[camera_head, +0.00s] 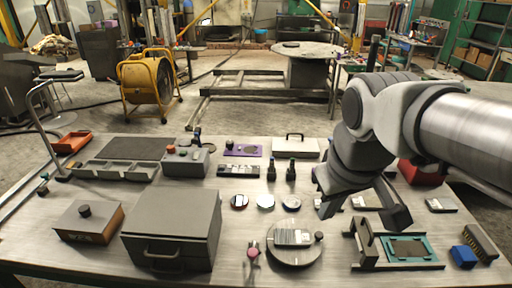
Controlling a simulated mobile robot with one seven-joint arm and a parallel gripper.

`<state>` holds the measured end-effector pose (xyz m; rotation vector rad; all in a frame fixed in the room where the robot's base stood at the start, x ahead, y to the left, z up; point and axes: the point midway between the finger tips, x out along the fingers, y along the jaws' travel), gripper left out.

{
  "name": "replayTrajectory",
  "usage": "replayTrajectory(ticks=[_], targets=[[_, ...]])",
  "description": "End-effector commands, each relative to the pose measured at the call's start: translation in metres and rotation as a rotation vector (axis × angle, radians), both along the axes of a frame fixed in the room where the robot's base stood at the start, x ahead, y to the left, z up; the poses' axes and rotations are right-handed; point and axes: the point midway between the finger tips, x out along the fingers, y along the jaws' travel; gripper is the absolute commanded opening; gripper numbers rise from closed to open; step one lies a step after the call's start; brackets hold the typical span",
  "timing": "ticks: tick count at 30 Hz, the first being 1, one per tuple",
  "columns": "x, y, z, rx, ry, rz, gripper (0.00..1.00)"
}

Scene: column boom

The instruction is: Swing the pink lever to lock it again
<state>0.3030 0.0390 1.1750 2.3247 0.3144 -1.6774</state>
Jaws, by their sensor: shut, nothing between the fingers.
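The pink lever (252,254) stands at the front middle of the bench, between the grey lidded box and the round turntable. It is small, with a pink knob on a thin pale metal part. Its exact swing angle and its catch are too small to make out. My gripper (352,200) hangs over the right half of the bench, to the right of and behind the lever, clearly apart from it. It is shut and holds nothing. The dark gripper hides part of the bench behind it.
The grey lidded box (171,228) is left of the lever. The round turntable (294,255) with a small knob is close on its right. A teal-plated fixture (440,262) and a blue block (463,257) lie further right. Several small discs lie behind.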

Motion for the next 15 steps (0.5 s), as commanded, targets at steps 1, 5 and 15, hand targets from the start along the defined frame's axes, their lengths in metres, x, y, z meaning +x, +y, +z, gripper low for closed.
replayTrajectory(ticks=[1, 5, 15], targets=[[0.009, 0.008, -0.002, -0.016, 0.026, 0.046, 0.0], [0.029, 0.027, -0.006, -0.059, 0.081, 0.16, 0.0], [0.075, 0.09, -0.032, -0.177, 0.222, 0.458, 0.0]])
